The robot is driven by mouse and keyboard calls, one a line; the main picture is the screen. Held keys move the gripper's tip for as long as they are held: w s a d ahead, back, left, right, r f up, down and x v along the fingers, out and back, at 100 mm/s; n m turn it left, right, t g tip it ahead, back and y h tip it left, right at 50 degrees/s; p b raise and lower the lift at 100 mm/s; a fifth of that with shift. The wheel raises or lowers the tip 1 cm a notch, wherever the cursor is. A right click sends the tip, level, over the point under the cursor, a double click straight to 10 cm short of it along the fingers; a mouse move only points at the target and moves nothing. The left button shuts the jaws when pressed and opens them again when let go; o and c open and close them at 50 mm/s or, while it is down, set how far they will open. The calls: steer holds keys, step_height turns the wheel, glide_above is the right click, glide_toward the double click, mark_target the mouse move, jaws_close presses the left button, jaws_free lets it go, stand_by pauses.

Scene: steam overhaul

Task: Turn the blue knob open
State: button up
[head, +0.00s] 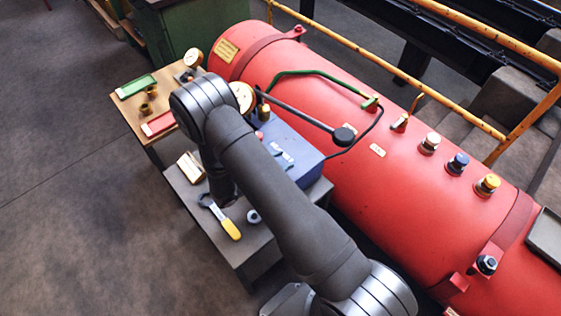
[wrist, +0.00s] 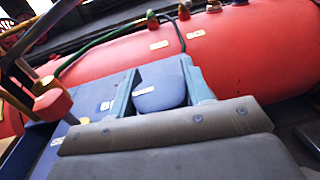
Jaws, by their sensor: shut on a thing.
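In the wrist view, a blue knob-like piece (wrist: 160,80) with a rounded near edge and a pale tag sits between the two teal fingers of my gripper (wrist: 160,92). My gripper is shut on it, over the blue box (wrist: 92,98). In the head view, my arm hides most of the gripper. Only light fingertips (head: 282,154) show at the box (head: 300,143), and the gripped piece cannot be made out there. A separate blue-topped fitting (head: 458,162) stands on the red boiler, apart from my gripper, between a white-and-red one and a yellow one.
The red boiler (head: 350,185) lies behind the box, with a yellow rail (head: 400,93) beyond it. A black-knobbed lever (head: 343,136) reaches over the box. A yellow-handled tool (head: 230,228) lies on the grey bench. A wooden table (head: 125,76) with trays stands at left.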

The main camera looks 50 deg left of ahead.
steer(key=n+y, duration=0.2)
steer(key=y, duration=0.1)
steer(key=n+g+y, duration=0.1)
steer(key=n+y, duration=0.1)
steer(key=y, duration=0.1)
steer(key=n+y, duration=0.2)
steer(key=y, duration=0.1)
steer(key=shift+a+y, duration=0.3)
steer(key=shift+a, duration=0.05)
steer(key=n+g+y, duration=0.1)
steer(key=y, duration=0.1)
steer(key=n+g+y, duration=0.4)
steer(key=shift+s+a, duration=0.25)
steer(key=shift+a, duration=0.15)
steer(key=shift+n+g+y, duration=0.4)
steer(key=o, duration=1)
steer(key=shift+s, duration=0.1)
steer(key=v, duration=1.7)
steer(key=shift+s+d, duration=0.1)
steer(key=shift+s, duration=0.05)
